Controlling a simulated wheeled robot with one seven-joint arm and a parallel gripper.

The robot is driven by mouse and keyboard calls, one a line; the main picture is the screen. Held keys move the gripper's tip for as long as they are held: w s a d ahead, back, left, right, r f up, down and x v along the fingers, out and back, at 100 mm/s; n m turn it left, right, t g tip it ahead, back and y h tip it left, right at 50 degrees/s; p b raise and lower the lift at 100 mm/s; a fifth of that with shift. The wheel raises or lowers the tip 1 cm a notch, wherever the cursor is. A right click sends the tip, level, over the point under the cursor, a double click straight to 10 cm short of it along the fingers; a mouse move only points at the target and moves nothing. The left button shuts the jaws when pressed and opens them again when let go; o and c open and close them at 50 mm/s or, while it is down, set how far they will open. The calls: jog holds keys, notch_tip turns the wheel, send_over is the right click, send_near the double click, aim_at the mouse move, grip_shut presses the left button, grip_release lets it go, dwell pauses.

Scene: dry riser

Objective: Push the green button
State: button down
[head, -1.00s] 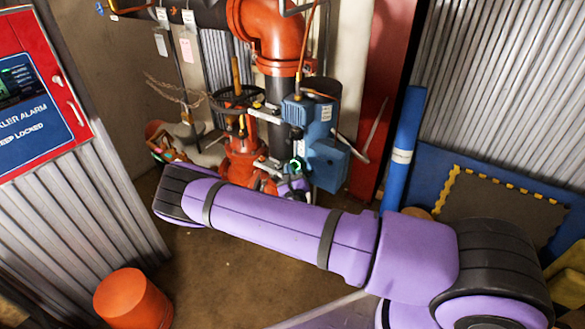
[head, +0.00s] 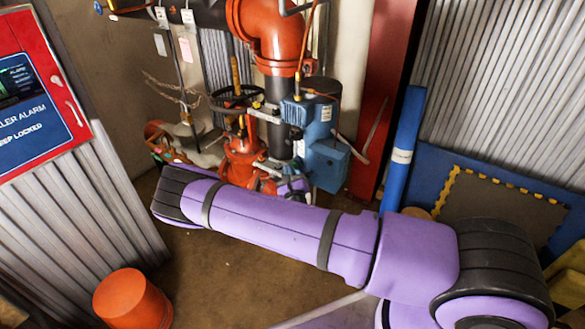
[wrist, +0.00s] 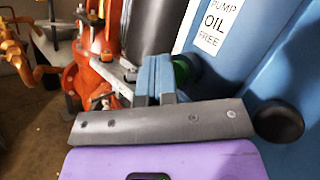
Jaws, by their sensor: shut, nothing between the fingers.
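The green button (wrist: 182,70) shows in the wrist view as a round green edge on the side of the blue pump unit (wrist: 240,75). It is just right of my fingertips and partly hidden behind them. I cannot tell whether they touch it. My gripper (wrist: 156,62) is shut and empty, with its two blue-grey fingers together. In the head view the pump unit (head: 325,160) stands beyond my purple arm. My gripper is close against its left side there, largely hidden by the arm, and I cannot make out the button.
A red pipe and valve assembly (head: 242,158) stands left of the pump unit, with a black handwheel (head: 237,97). A red alarm cabinet (head: 40,90) is at left. An orange bucket (head: 132,298) stands on the floor. A blue tube (head: 402,150) is at right.

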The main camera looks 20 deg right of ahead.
jog(key=shift+d+r+h, duration=0.15)
jog(key=shift+d+h, duration=0.15)
jog(key=shift+d, duration=0.25)
jog(key=s+a, duration=0.3)
jog(key=a, duration=0.2)
jog(key=shift+s, duration=0.25)
